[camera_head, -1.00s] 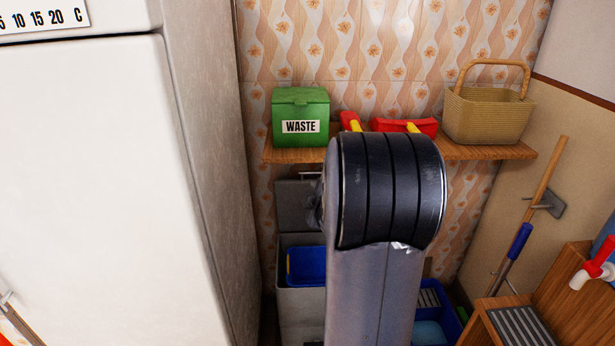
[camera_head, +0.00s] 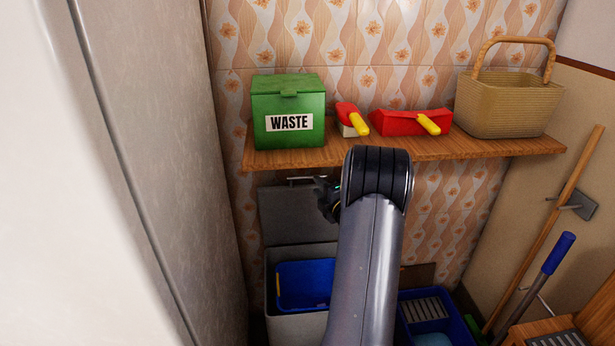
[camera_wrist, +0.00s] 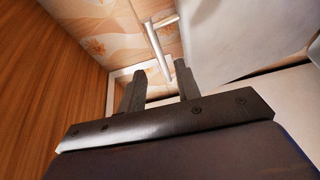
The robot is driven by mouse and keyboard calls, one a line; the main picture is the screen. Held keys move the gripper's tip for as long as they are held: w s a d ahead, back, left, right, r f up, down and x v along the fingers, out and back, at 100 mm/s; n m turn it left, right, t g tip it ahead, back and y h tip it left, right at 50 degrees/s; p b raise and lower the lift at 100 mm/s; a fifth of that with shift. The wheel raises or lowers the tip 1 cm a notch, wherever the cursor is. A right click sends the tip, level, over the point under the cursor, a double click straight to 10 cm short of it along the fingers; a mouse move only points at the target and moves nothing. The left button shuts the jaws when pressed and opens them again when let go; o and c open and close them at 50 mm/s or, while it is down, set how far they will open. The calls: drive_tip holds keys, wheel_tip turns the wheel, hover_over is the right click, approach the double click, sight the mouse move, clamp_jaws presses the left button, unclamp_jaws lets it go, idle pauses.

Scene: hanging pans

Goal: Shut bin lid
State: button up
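The grey bin (camera_head: 271,290) stands on the floor below the shelf. Its grey lid (camera_head: 283,215) is raised upright at the back, with a thin bar handle (camera_head: 301,181) near its top edge. A blue container (camera_head: 305,285) is inside the bin. My gripper (camera_head: 322,190) is beside the lid's upper right, partly hidden by my arm. In the wrist view my gripper (camera_wrist: 157,82) is open, its fingers apart. The metal handle (camera_wrist: 158,52) shows just beyond and between the fingertips, next to the pale lid (camera_wrist: 235,35); I cannot tell whether they touch.
A wooden shelf (camera_head: 480,148) is close above my gripper, holding a closed green WASTE box (camera_head: 289,105), red brush (camera_head: 347,115), dustpan (camera_head: 400,122) and basket (camera_head: 510,105). A white cabinet (camera_head: 60,220) is near at left. A blue crate (camera_head: 455,320) stands right of the bin.

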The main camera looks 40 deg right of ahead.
sight(309, 178)
drive_tip(key=w, duration=0.4)
drive_tip(key=w+d, duration=0.1)
drive_tip(key=w, duration=0.2)
drive_tip(key=shift+p, duration=0.3)
clamp_jaws()
drive_tip(key=shift+f, duration=0.1)
